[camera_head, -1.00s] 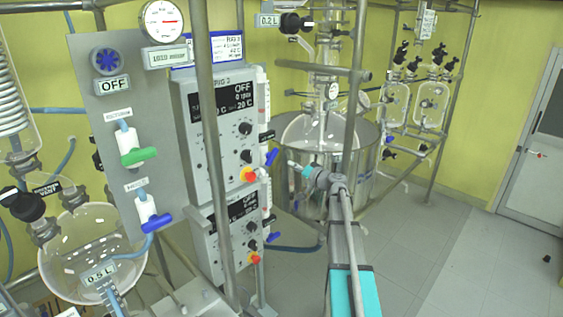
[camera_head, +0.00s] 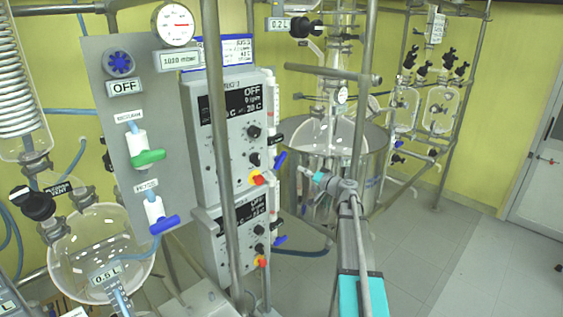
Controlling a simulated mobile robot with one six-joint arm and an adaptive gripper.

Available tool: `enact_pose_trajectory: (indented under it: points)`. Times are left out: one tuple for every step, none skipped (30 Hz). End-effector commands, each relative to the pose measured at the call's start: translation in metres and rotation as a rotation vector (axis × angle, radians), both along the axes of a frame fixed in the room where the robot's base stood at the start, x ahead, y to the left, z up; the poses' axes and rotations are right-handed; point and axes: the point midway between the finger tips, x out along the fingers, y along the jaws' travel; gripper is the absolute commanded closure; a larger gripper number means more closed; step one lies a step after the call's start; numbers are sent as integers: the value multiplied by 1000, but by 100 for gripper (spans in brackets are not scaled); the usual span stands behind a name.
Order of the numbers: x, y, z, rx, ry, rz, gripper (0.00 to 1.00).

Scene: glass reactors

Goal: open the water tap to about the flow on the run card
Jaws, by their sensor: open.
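The water tap (camera_head: 164,224) has a blue lever and sits low on the grey panel (camera_head: 101,66), below a small label that is too blurred to read fully. Its lever lies roughly crosswise, with a blue hose running down from it. A green-handled tap (camera_head: 148,158) sits above it. The run card (camera_head: 223,50) is the blue-edged white card on top of the upper control unit; its small text is not legible. My gripper (camera_head: 313,176) is right of the control units, well apart from the panel and tap. It is open and holds nothing visible.
A vertical steel post (camera_head: 220,160) stands between my gripper and the tap. Two stacked control units (camera_head: 236,130) with knobs also stand there. A round glass vessel (camera_head: 100,255) is left below the panel. A large steel pot (camera_head: 374,150) is behind my arm. Floor at right is clear.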

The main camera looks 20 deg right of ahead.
Motion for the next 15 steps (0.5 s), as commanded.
enact_pose_trajectory:
  points:
    - [4, 1, 0, 0, 0, 1, 34]
    - [6, 2, 0, 0, 0, 1, 34]
    - [10, 3, 0, 0, 0, 1, 34]
    - [13, 4, 0, 0, 0, 1, 34]
    - [16, 5, 0, 0, 0, 1, 34]
    - [21, 6, 0, 0, 0, 1, 34]
    - [24, 8, 0, 0, 0, 1, 34]
    - [28, 9, 0, 0, 0, 1, 34]
    - [33, 11, 0, 0, 0, 1, 34]
    - [38, 12, 0, 0, 0, 1, 34]
    - [42, 14, 0, 0, 0, 1, 34]
    - [48, 16, 0, 0, 0, 1, 34]
    - [52, 17, 0, 0, 0, 1, 34]
    - [57, 19, 0, 0, 0, 1, 34]
    - [63, 21, 0, 0, 0, 1, 34]
